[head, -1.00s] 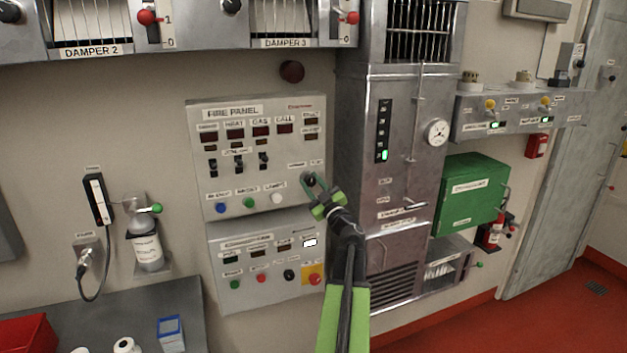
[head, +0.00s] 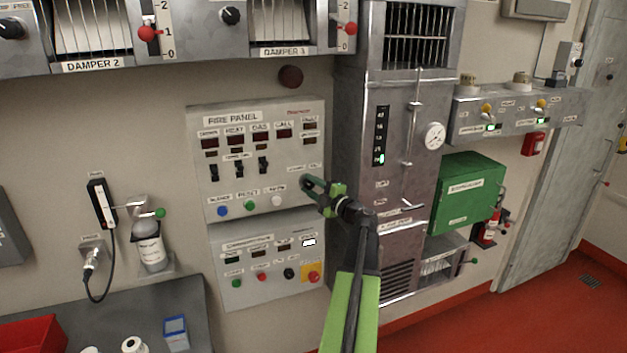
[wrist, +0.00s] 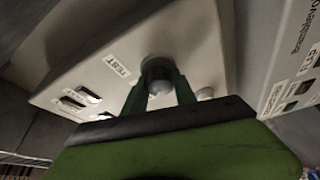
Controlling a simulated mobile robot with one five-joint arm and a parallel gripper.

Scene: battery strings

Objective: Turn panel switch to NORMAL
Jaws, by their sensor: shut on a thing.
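The fire panel (head: 258,118) is a light grey box on the wall with dark displays, three black toggles and blue, green and white buttons along its bottom. My gripper (head: 308,184) is at the panel's lower right, shut on the panel switch, a small knob. In the wrist view my gripper (wrist: 160,92) has a green finger on each side of the rounded grey knob (wrist: 160,86). A label reading "TEST" (wrist: 117,65) lies to the knob's upper left there. In the head view the fingers hide the knob, and its setting cannot be read.
A second control panel (head: 262,285) with buttons and a yellow-backed red button sits just below. A tall metal cabinet (head: 395,170) with a gauge stands close on the right. A dark table (head: 185,300) is at lower left. A damper shelf (head: 190,52) runs above.

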